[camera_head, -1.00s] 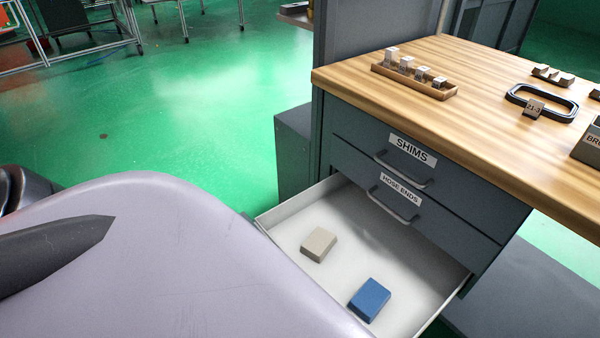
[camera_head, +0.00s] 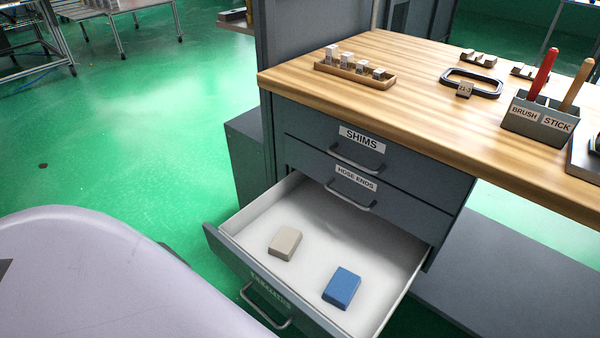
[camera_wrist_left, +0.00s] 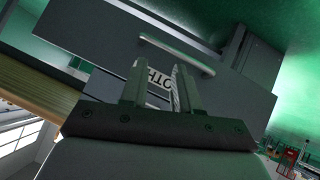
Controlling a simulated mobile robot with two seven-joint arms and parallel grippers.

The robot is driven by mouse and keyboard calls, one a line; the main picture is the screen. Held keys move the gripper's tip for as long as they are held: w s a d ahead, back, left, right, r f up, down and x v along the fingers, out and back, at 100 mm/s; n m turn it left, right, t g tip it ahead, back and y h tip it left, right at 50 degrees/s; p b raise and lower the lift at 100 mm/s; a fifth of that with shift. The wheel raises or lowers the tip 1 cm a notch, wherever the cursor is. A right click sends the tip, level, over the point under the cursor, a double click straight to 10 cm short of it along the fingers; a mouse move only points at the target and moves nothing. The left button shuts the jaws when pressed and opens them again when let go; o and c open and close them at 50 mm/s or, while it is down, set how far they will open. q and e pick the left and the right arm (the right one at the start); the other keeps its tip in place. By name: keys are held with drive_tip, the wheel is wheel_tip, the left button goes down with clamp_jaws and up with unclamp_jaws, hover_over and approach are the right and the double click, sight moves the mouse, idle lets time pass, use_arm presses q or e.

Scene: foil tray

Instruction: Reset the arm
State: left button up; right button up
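My left gripper (camera_wrist_left: 160,78) shows only in the left wrist view. Its two fingers stand apart with nothing held between them. Beyond them is a dark drawer front with a pale bar handle (camera_wrist_left: 177,54) and a partly hidden label (camera_wrist_left: 158,84). I cannot tell whether a finger touches that front. My right gripper is in neither view. In the head view, the open bottom drawer (camera_head: 236,258) holds a beige block (camera_head: 285,242) and a blue block (camera_head: 342,287), lying apart.
The wooden worktop (camera_head: 430,110) bears a shim rack (camera_head: 355,75), a black handled frame (camera_head: 472,82) and a holder (camera_head: 538,120) with red and wooden handles. The SHIMS (camera_head: 361,139) and HOSE ENDS (camera_head: 355,178) drawers are shut.

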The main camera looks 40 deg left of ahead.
use_arm(q)
drive_tip(key=w+d+r+m, duration=0.2)
drive_tip(key=w+r+m, duration=0.2)
drive_tip(key=w+m, duration=0.35)
drive_tip(key=d+n, duration=0.4)
drive_tip(key=d, duration=0.5)
wheel_tip(320, 180, up, 13)
drive_tip(key=s+a+y+p, duration=0.1)
drive_tip(key=p, duration=1.4)
drive_tip(key=shift+s+r+t, duration=0.15)
drive_tip(key=shift+s+t, duration=0.1)
drive_tip(key=shift+t, duration=0.05)
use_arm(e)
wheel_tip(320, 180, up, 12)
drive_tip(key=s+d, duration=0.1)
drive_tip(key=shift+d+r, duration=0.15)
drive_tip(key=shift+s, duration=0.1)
use_arm(q)
drive_tip(key=shift+s+a+n, duration=0.1)
drive_tip(key=shift+n, duration=0.15)
